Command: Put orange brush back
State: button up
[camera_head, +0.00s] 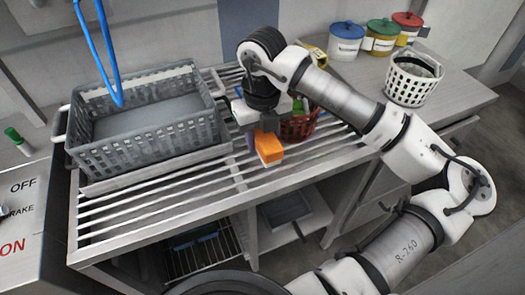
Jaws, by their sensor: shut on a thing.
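The orange brush (269,150) shows as an orange block just below my gripper (267,129). My gripper points down and is shut on the brush, above the front part of the slatted rack (150,188). A dark red basket (299,128) stands on the rack just right of the brush, with something green in it. My gripper and wrist hide part of this basket. A small purple patch shows left of the brush; I cannot tell what it is.
A large grey crate (150,153) fills the rack's left side, with a blue hose (108,55) hanging over it. A white basket (411,82) and lidded tubs, one blue-lidded (346,40), stand on the right counter. The rack's front slats are clear.

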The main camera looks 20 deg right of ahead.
jog(key=shift+f, duration=3)
jog(key=shift+f, duration=0.15)
jog(key=o, duration=0.9)
jog(key=shift+o, duration=0.2)
jog(key=shift+r+p, duration=0.3)
jog(key=shift+p, duration=0.05)
notch_tip(320, 180, up, 12)
jog(key=shift+f+b, duration=0.1)
jog(key=shift+b, duration=0.9)
